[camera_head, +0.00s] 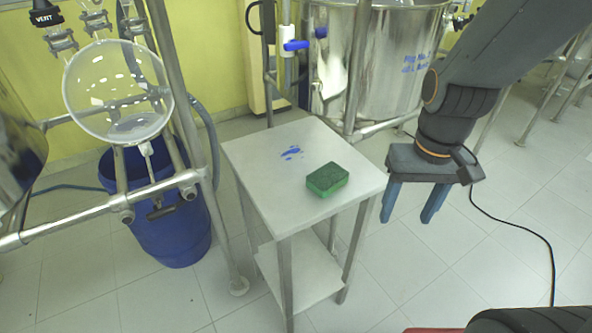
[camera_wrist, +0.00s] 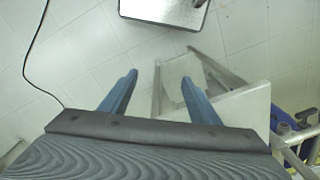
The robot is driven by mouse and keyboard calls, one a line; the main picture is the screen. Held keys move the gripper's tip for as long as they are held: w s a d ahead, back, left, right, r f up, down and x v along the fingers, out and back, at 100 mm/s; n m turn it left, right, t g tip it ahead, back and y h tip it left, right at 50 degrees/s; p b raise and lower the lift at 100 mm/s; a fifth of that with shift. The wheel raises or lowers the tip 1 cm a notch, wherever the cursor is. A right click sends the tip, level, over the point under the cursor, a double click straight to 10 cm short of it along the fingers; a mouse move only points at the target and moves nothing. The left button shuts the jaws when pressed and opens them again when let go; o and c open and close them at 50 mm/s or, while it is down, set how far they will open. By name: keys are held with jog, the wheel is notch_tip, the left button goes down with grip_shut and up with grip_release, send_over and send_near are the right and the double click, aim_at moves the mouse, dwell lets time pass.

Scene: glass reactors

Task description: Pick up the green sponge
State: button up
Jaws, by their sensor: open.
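The green sponge (camera_head: 327,179) lies flat on the small metal table (camera_head: 262,160), near its front right part, in the head view. Its top is dark green and its side a brighter green. My gripper (camera_head: 411,212) hangs to the right of the table, apart from it, with its two blue fingers spread and pointing down. Nothing is between the fingers. In the wrist view, my gripper (camera_wrist: 160,77) shows over the floor, with part of a pale table surface (camera_wrist: 240,112) at the right. I cannot see the sponge in that view.
A steel vessel (camera_head: 385,65) stands behind the table. A glass flask (camera_head: 118,92) on a metal frame and a blue bin (camera_head: 165,225) are at the left. A black cable (camera_head: 540,238) crosses the floor at right.

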jog(key=o, duration=0.9)
jog(key=w+a+r+n+p, duration=0.1)
jog(key=w+a, duration=0.1)
jog(key=w+a+r+n+p, duration=0.1)
jog(key=w+a+n+p, duration=0.1)
jog(key=w, duration=0.1)
jog(key=w+a+r+n+p, duration=0.1)
jog(key=w+a, duration=0.1)
jog(key=w, duration=0.1)
jog(key=shift+w+a+t+p, duration=0.2)
jog(key=shift+t+p, duration=0.1)
jog(key=shift+p, duration=0.05)
jog(key=n+y+p, duration=0.1)
jog(key=n+p, duration=0.2)
jog(key=n, duration=0.1)
send_over(329, 175)
jog(key=shift+s+d+r, duration=0.1)
jog(key=shift+s+d, duration=0.3)
jog(key=shift+d, duration=0.05)
jog(key=shift+w+a+f+n, duration=0.1)
jog(key=shift+a+f+n, duration=0.1)
jog(key=shift+f+n, duration=0.1)
jog(key=shift+w+a+f+p, duration=0.2)
jog(key=shift+f+p, duration=0.35)
jog(key=shift+f, duration=1.25)
jog(key=shift+w+a+f+p, duration=0.15)
jog(key=shift+f+p, duration=0.35)
jog(key=shift+f, duration=1.3)
